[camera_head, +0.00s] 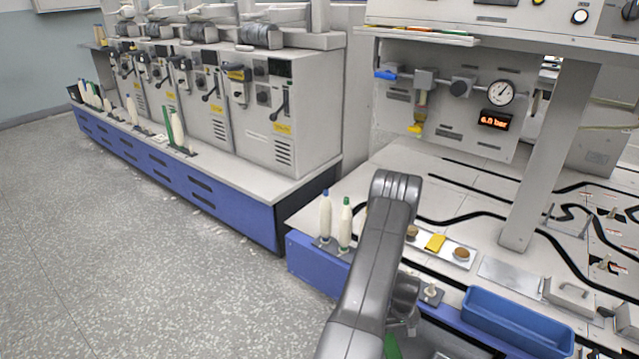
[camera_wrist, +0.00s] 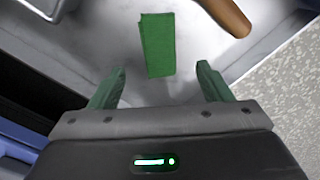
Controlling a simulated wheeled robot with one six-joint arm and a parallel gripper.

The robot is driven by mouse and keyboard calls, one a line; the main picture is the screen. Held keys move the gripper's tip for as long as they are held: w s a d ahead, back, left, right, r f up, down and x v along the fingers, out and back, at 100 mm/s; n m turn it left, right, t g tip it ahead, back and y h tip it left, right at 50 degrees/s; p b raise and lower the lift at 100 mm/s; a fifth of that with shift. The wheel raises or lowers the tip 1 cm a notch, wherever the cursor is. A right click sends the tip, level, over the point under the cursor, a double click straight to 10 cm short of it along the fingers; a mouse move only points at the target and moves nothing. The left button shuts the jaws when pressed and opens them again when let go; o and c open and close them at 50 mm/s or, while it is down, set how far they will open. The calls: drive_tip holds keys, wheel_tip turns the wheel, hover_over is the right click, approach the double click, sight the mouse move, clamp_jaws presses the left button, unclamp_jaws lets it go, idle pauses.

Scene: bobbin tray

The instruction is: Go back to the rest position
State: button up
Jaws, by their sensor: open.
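My gripper (camera_wrist: 160,70) shows in the wrist view with its two green fingers spread apart and nothing between them. Ahead of the fingertips, a green block-like piece (camera_wrist: 157,45) sits on a pale grey surface, apart from both fingers. In the head view my arm reaches forward over the bench's near edge and bends back down. My gripper is mostly hidden there. A green patch at the bottom, beside my arm, may be a finger or the green piece; I cannot tell which.
A brown rod-like thing (camera_wrist: 228,15) lies at the wrist view's upper right. Two white bobbins (camera_head: 325,218) stand left of my arm. A white tray (camera_head: 468,263) with a yellow piece (camera_head: 435,242) and a blue bin (camera_head: 515,322) are at right. The floor (camera_head: 130,250) at left is clear.

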drive_tip(key=a+r+p, duration=0.8)
drive_tip(key=r+p, duration=0.2)
drive_tip(key=r, duration=0.2)
drive_tip(key=a+r+m+p, duration=0.1)
drive_tip(key=a+r+p, duration=0.7)
drive_tip(key=r, duration=0.5)
drive_tip(key=s+a+r+p, duration=0.1)
drive_tip(key=a+r+p, duration=0.7)
drive_tip(key=r+p, duration=0.4)
drive_tip(key=shift+r+m, duration=0.25)
drive_tip(key=shift+m, duration=0.05)
drive_tip(key=shift+r, duration=0.15)
